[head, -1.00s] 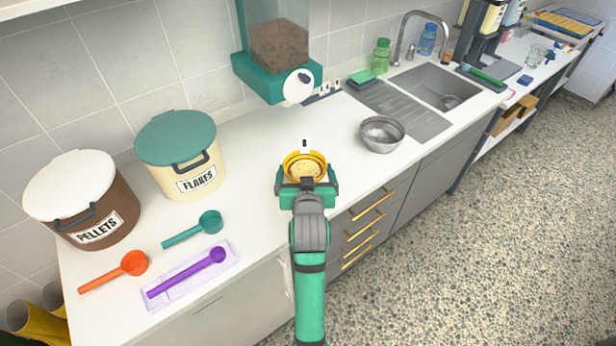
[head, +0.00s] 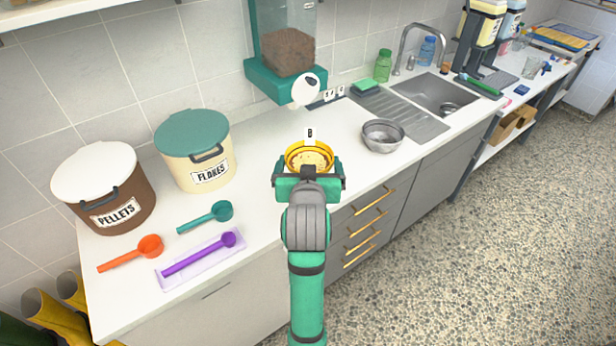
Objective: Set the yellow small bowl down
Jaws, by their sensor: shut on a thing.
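The yellow small bowl (head: 294,151) shows in the head view at the front of my gripper (head: 308,176). Pale, flake-like food (head: 310,157) fills it. My gripper is shut on the bowl at its near side, and the bowl looks level. The gripper hides the bowl's lower near part. I cannot tell whether its base touches the white counter (head: 262,214). A small white tag (head: 310,135) with a dark mark stands just behind the bowl.
A metal bowl (head: 383,136) sits to the right, near the sink (head: 436,94). A food dispenser (head: 285,60) hangs on the wall behind. Counter between scoops and gripper is clear.

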